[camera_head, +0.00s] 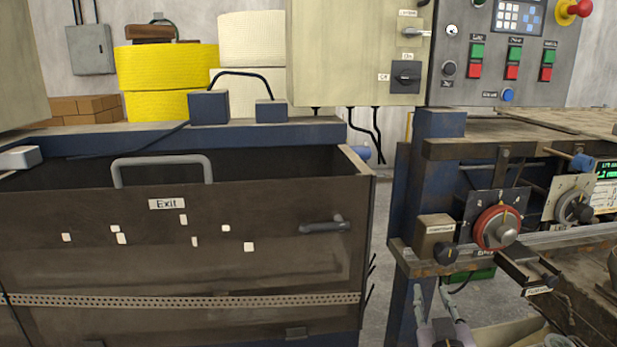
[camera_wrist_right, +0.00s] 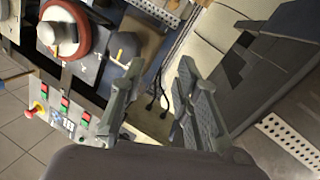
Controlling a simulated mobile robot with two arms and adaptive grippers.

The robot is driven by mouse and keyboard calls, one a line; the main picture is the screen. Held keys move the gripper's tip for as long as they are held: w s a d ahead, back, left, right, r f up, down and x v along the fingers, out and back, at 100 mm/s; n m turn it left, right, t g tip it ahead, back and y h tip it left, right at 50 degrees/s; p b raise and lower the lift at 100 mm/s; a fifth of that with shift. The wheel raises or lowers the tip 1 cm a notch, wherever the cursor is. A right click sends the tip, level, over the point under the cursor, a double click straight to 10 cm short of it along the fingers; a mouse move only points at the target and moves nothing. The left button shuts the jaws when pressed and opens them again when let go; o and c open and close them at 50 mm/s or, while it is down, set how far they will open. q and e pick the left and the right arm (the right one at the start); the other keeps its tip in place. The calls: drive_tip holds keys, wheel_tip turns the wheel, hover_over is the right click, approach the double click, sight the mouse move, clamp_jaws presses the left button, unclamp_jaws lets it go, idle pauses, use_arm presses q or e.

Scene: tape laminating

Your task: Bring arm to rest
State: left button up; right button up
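My right gripper (camera_head: 433,294) shows at the bottom edge of the head view, low in front of the gap between the two machine sections. Its two grey fingers stand apart with nothing held between them. The right wrist view also shows these fingers (camera_wrist_right: 160,68) spread, with empty space between their tips. Most of my right arm is outside the head view. My left gripper is not in view.
Right is a bench with a red-rimmed dial (camera_head: 496,228) and protruding knobs. A button panel (camera_head: 508,60) hangs above. Grey floor (camera_head: 383,215) shows between them.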

drive_tip(key=s+f+g, duration=0.7)
drive_tip(key=s+f, duration=0.5)
drive_tip(key=f, duration=0.4)
drive_tip(key=s+a+f+g+y, duration=0.1)
drive_tip(key=s+f+g+y, duration=0.15)
drive_tip(key=s+f, duration=0.45)
drive_tip(key=s+a+f+g+y, duration=0.15)
drive_tip(key=s+g, duration=0.25)
drive_tip(key=s, duration=0.8)
wheel_tip(320, 180, down, 33)
drive_tip(key=s+n+g+h+b, duration=0.1)
drive_tip(key=s+g+b, duration=0.1)
drive_tip(key=b, duration=0.4)
drive_tip(key=s+d+f+g+b, duration=0.1)
drive_tip(key=s+f+b, duration=0.3)
drive_tip(key=s+f, duration=1.2)
wheel_tip(320, 180, down, 4)
drive_tip(key=shift+s+d+f, duration=0.1)
drive_tip(key=shift+s+d, duration=0.15)
drive_tip(key=shift+d, duration=0.45)
drive_tip(key=shift+c, duration=0.3)
